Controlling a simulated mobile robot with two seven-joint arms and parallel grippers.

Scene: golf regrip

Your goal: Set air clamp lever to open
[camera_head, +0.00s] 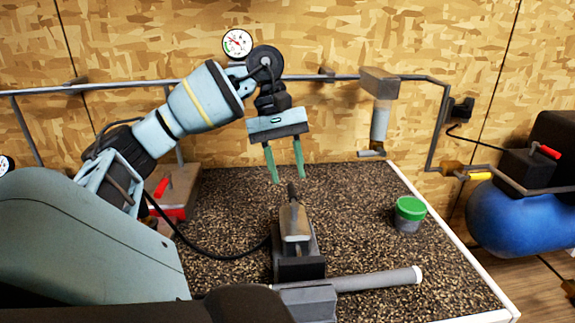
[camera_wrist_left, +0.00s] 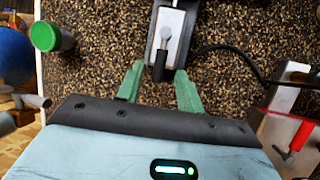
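The air clamp (camera_head: 296,241) is a dark block with a pale top and stands on the speckled bench mat. Its black-tipped lever (camera_head: 292,193) points up at the far end of the clamp. My left gripper (camera_head: 288,180) is open and empty, pointing down, with its green fingertips just above and behind the lever in the head view. In the left wrist view the lever's black tip (camera_wrist_left: 159,68) shows between the two spread fingers (camera_wrist_left: 159,72). I cannot tell whether a finger touches it. My right gripper is not in view.
A grey tube (camera_head: 375,280) lies in front of the clamp. A green-lidded jar (camera_head: 409,214) stands to the right. A red-handled device (camera_head: 178,192) is at the back left, and a black hose (camera_head: 215,254) crosses the mat. A blue tank (camera_head: 525,218) stands right of the bench.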

